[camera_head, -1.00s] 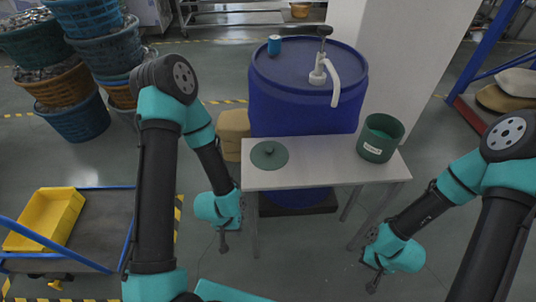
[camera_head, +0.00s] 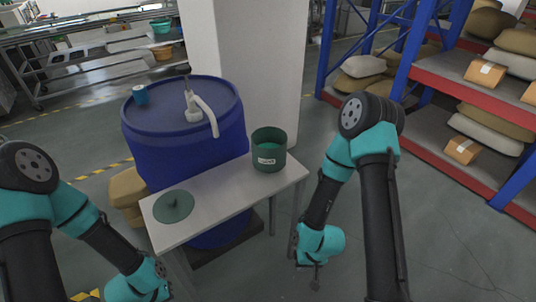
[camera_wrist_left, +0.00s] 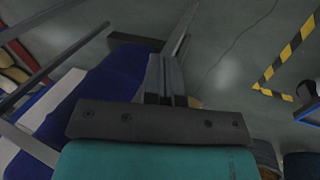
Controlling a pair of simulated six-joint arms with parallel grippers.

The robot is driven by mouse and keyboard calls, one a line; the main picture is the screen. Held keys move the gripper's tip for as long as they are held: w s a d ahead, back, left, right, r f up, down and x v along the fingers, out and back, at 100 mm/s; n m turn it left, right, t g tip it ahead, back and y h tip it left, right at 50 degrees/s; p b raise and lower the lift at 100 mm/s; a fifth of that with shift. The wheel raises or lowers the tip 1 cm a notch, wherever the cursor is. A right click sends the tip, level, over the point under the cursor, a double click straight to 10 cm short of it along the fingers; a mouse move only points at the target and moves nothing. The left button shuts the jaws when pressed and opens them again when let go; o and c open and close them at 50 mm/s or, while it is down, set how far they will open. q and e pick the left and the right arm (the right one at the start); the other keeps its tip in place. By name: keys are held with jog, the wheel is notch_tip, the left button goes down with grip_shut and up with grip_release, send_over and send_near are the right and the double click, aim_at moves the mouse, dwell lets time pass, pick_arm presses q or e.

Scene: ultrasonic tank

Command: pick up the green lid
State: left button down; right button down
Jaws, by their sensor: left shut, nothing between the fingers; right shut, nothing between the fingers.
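The green lid (camera_head: 174,207) is a flat dark green disc with a small knob. It lies on the left end of the pale table (camera_head: 218,198). A green tub (camera_head: 269,152) with a white label stands at the table's far right corner. My right gripper (camera_head: 317,283) is shut and empty, low beyond the table's right end. My left arm is at the lower left of the head view, its gripper low near the table's left end and hard to make out. The left wrist view shows the left gripper (camera_wrist_left: 165,78) shut and empty. Neither gripper touches the lid.
A large blue drum (camera_head: 183,140) with a white pump stands behind the table, before a white pillar (camera_head: 261,70). Racks with red shelves (camera_head: 428,146) stand at the right. Floor (camera_head: 440,235) is clear at the lower right.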

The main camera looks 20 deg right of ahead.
dwell(0.3)
pick_arm(q)
jog(key=c, duration=0.7)
grip_release()
jog(key=shift+c, duration=0.2)
